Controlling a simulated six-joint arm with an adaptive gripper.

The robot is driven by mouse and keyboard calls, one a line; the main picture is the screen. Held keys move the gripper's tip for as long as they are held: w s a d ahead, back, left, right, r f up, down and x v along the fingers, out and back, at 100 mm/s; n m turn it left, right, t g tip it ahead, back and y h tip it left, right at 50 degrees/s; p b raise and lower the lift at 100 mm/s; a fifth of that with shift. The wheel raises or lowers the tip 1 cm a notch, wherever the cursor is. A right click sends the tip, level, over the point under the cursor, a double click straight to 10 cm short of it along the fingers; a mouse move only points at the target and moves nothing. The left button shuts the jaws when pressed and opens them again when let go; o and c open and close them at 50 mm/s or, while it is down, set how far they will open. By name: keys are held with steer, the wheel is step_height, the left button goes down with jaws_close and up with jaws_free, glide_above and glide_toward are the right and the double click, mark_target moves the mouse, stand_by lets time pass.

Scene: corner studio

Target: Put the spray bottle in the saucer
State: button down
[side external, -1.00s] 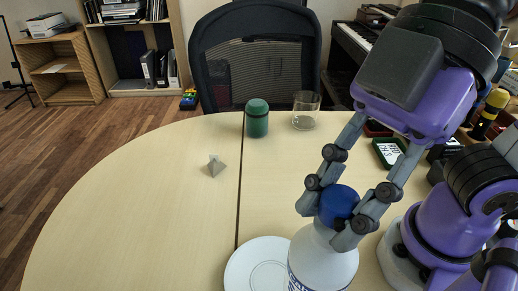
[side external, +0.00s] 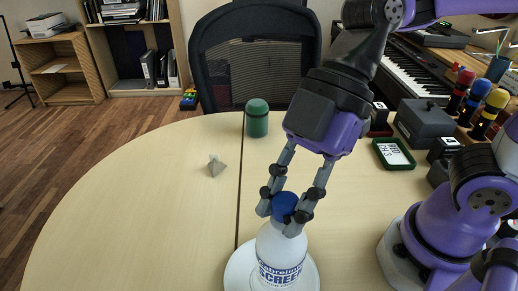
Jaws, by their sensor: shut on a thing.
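The spray bottle (side external: 281,256) is white with a blue cap (side external: 285,203) and dark blue lettering. My gripper (side external: 284,213) is shut on the blue cap from above, with one finger on each side. The bottle is upright and appears over the middle of the white saucer (side external: 237,276) at the bottom of the side external view. The bottle hides the saucer's centre. I cannot tell whether the bottle's base touches the saucer.
A green jar (side external: 257,118) stands at the table's back, and a small grey pyramid (side external: 216,165) lies left of the table seam. Black boxes and a green-rimmed tray (side external: 393,154) are at the right. The table's left side (side external: 130,220) is clear.

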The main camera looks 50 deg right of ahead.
mark_target(276, 222)
steer(key=shift+w+d+f, duration=0.1)
steer(key=shift+w+f, duration=0.35)
steer(key=shift+w, duration=0.2)
steer(key=shift+f, duration=2.1)
steer(key=c, duration=0.7)
jaws_free()
steer(key=shift+o, duration=0.2)
steer(key=v, duration=0.7)
steer(key=w+d+f+m+t+h, duration=0.2)
steer(key=d+m+t+h, duration=0.3)
steer(key=d+m, duration=1.1)
steer(key=shift+w+f+m+t+h, duration=0.2)
steer(key=shift+w+m+t+h, duration=0.2)
steer(key=shift+w+m+h, duration=0.5)
